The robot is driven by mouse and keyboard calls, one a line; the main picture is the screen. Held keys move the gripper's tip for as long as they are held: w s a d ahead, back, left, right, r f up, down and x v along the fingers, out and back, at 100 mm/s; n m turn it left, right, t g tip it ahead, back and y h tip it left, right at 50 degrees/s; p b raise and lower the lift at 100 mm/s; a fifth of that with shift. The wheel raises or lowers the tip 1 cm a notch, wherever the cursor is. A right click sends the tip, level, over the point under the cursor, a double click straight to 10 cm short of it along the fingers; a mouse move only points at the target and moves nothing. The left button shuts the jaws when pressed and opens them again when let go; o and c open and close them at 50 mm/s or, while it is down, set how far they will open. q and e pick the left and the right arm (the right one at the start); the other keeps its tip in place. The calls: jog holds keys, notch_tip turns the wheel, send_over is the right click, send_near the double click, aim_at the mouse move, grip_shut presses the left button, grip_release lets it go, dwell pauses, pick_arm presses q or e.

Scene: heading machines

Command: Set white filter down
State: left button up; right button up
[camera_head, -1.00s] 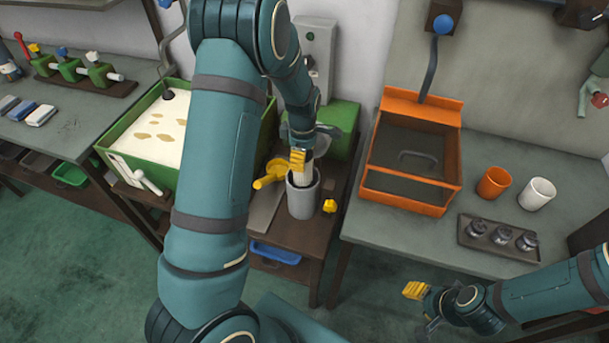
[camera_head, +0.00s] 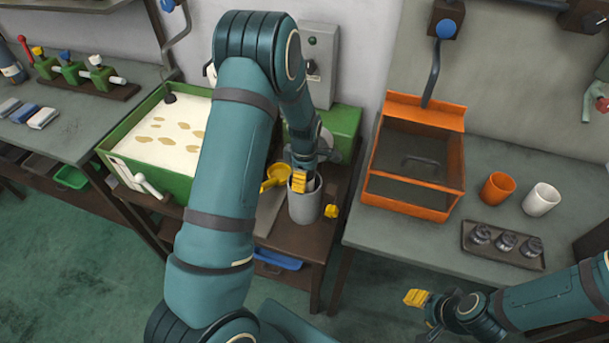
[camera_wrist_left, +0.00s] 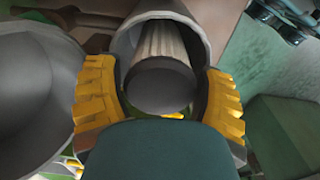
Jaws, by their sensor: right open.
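The white filter (camera_wrist_left: 163,62) is a pleated, pale cylinder with a dark round end. In the left wrist view it sits inside a grey round housing (camera_wrist_left: 128,42), its dark end towards the camera. The housing (camera_head: 305,207) stands upright on the brown stand in the head view, where the filter is mostly hidden. My left gripper (camera_wrist_left: 160,105) has its yellow fingers spread on either side of the filter, with narrow gaps showing. It is at the housing's mouth in the head view (camera_head: 300,181). My right gripper (camera_head: 416,298) is open and empty at the lower right.
A yellow-handled part (camera_head: 275,178) and a small yellow knob (camera_head: 331,211) flank the housing. A green tank (camera_head: 112,150) stands left. An orange bin (camera_head: 405,198), orange cup (camera_head: 497,188), white cup (camera_head: 541,199) and dark tray (camera_head: 500,259) are on the right bench.

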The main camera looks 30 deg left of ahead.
pick_arm(q)
jog(key=shift+o, duration=1)
jog(key=shift+r, duration=0.1)
jog(key=shift+r, duration=0.1)
notch_tip(320, 180, up, 12)
jog(key=p, duration=0.1)
jog(key=s+d+f+m+h, duration=0.2)
jog(key=s+d+f+m, duration=0.5)
jog(key=d+f+m, duration=0.4)
jog(key=s+d+f+m+t+h, duration=0.1)
jog(key=s+d+f+m+t, duration=0.1)
jog(key=s+d+f+m, duration=0.2)
jog(key=s+d+m, duration=0.3)
jog(key=s+d, duration=0.1)
jog(key=d, duration=0.2)
jog(key=shift+s+d+f+m+h, duration=0.35)
jog(key=shift+s+m+h, duration=0.05)
jog(key=shift+f, duration=0.15)
